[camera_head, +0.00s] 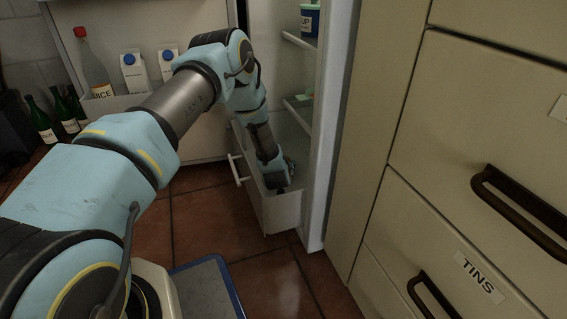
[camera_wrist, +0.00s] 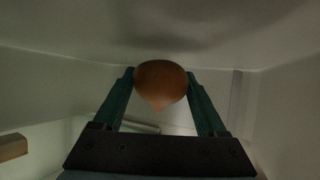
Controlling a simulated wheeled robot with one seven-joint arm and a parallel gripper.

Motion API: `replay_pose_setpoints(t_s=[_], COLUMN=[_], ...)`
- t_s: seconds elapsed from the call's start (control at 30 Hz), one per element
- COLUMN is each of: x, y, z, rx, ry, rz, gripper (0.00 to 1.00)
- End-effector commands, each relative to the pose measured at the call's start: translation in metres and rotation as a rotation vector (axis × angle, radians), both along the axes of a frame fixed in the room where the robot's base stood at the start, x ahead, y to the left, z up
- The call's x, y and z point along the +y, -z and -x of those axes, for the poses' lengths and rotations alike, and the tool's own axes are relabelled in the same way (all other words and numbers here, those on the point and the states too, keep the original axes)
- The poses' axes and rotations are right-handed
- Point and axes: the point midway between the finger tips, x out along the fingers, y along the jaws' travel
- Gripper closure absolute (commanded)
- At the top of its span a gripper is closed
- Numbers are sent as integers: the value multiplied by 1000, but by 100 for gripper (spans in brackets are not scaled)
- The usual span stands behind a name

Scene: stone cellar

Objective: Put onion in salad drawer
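The onion (camera_wrist: 160,84), brown and round with a pointed end, sits between the two green fingertips of my gripper (camera_wrist: 160,76) in the wrist view. Both fingers touch its sides. The salad drawer (camera_head: 279,216) is a white drawer low in the fridge, pulled out, with a white bar handle on its front. In the head view my gripper (camera_head: 281,172) reaches down into the open drawer; the onion is hidden there. Pale drawer walls surround the onion in the wrist view. I cannot tell whether the onion touches the drawer floor.
The fridge door (camera_head: 195,125) stands open at the left, holding a juice bottle (camera_head: 93,68) and cartons (camera_head: 134,72). Green bottles (camera_head: 40,118) stand on the floor. A blue tub (camera_head: 310,20) is on an upper shelf. Cabinet drawers, one labelled TINS (camera_head: 479,277), flank the right.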

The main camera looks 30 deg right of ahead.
Motion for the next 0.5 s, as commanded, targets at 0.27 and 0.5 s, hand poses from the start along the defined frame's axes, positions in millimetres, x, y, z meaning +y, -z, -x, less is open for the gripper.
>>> replay_pose_setpoints(t_s=[0.27, 0.5], x=[0, 0], y=[-1, -4], z=[0, 0], rx=[0, 0], ry=[0, 0], rz=[0, 1], gripper=[0, 0])
